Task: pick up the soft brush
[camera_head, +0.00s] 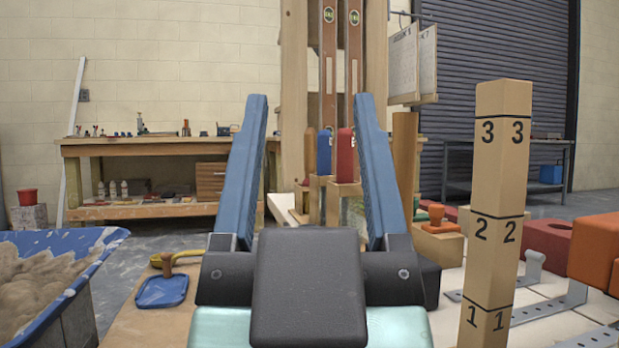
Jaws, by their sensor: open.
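My gripper (310,105) is in the middle of the view, with its two blue fingers raised and spread wide apart. Nothing is held between them. I cannot pick out the soft brush for certain. Between the fingers, farther off, a blue upright piece (324,152) and a red upright piece (345,158) stand at a small wooden block; I cannot tell whether either is a brush. My gripper's dark body hides what lies directly behind it.
A blue tub of mortar (72,252) stands at the left. A blue tool (162,291) lies beside it. A numbered wooden post (500,160) rises close at the right, near red blocks (548,240). A workbench (165,150) stands behind.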

